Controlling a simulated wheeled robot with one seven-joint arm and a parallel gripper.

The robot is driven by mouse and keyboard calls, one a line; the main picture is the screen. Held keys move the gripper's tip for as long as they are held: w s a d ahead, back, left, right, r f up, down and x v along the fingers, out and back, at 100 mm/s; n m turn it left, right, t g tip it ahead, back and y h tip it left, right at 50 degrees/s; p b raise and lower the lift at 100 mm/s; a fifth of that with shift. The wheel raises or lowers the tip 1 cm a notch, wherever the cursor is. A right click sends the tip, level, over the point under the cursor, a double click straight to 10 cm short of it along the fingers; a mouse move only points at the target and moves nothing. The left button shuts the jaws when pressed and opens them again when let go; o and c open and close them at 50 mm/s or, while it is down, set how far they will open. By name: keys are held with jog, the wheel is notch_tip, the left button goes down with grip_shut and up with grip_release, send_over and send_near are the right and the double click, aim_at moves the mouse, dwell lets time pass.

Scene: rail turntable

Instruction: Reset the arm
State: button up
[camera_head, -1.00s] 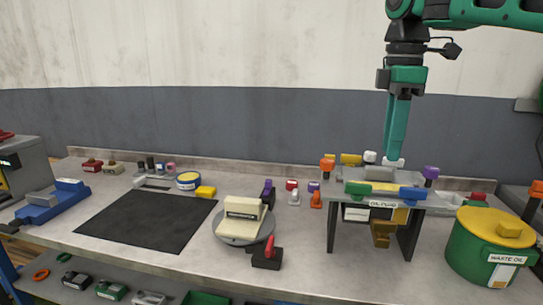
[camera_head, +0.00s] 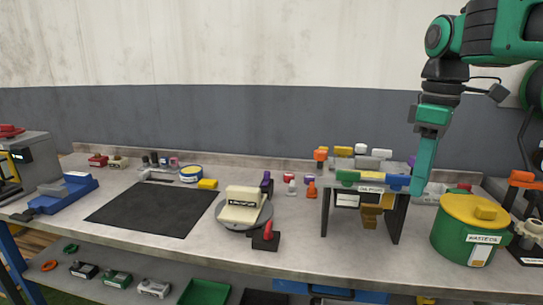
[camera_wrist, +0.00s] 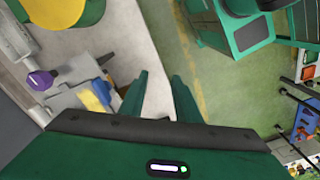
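My gripper (camera_head: 421,188) hangs pointing down at the right end of the small raised stand (camera_head: 325,215). In the head view its green fingers overlap. In the wrist view my gripper (camera_wrist: 163,95) shows two green fingers apart with nothing between them, so it is open and empty. Bench edge and floor show below it there. The fingertips appear close to the blue block (camera_head: 397,181) at the stand's right end; I cannot tell whether they touch.
A green waste oil drum (camera_head: 455,238) with a yellow lid stands close on the right. Coloured blocks and a green bar (camera_head: 347,176) sit on the stand. A turntable (camera_head: 233,224) with a cream block and a black mat (camera_head: 150,210) lie left. Open floor (camera_wrist: 225,85) is beyond the bench.

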jog(key=s+d+f+m, duration=0.5)
jog(key=s+f+m, duration=0.3)
jog(key=s+f, duration=0.2)
jog(key=s+d+f+m, duration=0.6)
jog(key=s+f+m, duration=0.2)
jog(key=s+f, duration=0.2)
jog(key=shift+s+d+f, duration=0.15)
jog(key=shift+s+f, duration=0.15)
jog(key=shift+f, duration=0.05)
jog(key=shift+w+f, duration=0.2)
jog(key=shift+w, duration=0.45)
